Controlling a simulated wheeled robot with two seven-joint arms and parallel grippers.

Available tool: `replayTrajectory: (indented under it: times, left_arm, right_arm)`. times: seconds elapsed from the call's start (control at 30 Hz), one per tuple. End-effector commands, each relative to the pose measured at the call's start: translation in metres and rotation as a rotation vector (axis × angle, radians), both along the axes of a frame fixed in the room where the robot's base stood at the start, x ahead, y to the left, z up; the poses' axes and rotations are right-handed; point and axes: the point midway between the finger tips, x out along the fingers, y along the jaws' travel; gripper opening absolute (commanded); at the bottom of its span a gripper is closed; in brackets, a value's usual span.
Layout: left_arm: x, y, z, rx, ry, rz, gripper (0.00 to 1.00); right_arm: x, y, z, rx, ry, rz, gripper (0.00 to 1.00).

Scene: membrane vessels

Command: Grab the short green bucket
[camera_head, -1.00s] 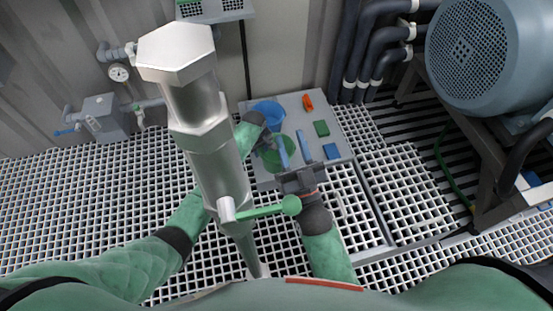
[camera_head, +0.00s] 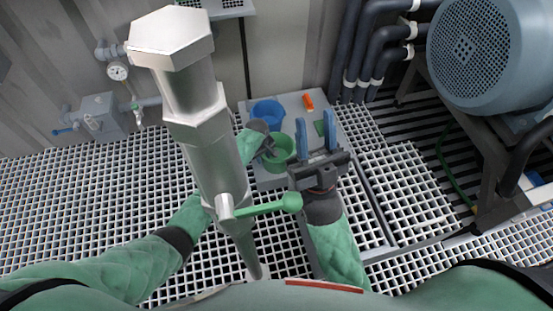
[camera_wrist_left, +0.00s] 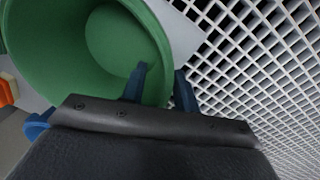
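The short green bucket (camera_head: 284,147) stands on a grey platform (camera_head: 268,181) in the head view. My left gripper (camera_head: 266,150) is at its left side, partly hidden in the head view. In the left wrist view, the left gripper (camera_wrist_left: 160,85) straddles the wall of the green bucket (camera_wrist_left: 75,62), one blue finger inside and one outside. Whether the fingers press on the wall is unclear. My right gripper (camera_head: 318,136) is open and empty, to the right of the bucket, its blue fingers apart over the platform.
A blue bucket (camera_head: 268,110) stands behind the green one. A large metal column (camera_head: 205,130) with a green lever (camera_head: 270,207) stands close in front, left of centre.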

Motion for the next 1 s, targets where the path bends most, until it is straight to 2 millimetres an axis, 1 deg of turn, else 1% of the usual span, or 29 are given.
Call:
replayTrajectory:
  times: [0.1, 0.37, 0.5, 0.53, 1.0]
  left_arm:
    - [0.0001, -0.0002, -0.0026, 0.000, 0.000, 0.000, 0.30]
    - [0.0002, -0.0003, -0.0028, 0.000, 0.000, 0.000, 0.30]
    - [0.0002, -0.0004, -0.0027, 0.000, 0.000, 0.000, 0.03]
    - [0.0002, -0.0003, -0.0028, 0.000, 0.000, 0.000, 0.00]
    - [0.0001, -0.0002, -0.0028, 0.000, 0.000, 0.000, 0.00]
  right_arm:
    - [-0.0052, -0.0017, 0.0057, 0.007, -0.028, -0.001, 0.36]
    - [-0.0063, -0.0021, 0.0069, 0.008, -0.033, -0.001, 0.36]
    - [-0.0062, -0.0022, 0.0069, 0.008, -0.033, -0.001, 0.36]
    - [-0.0062, -0.0022, 0.0069, 0.008, -0.033, -0.001, 0.36]
    - [-0.0059, -0.0023, 0.0070, 0.007, -0.034, -0.001, 0.36]
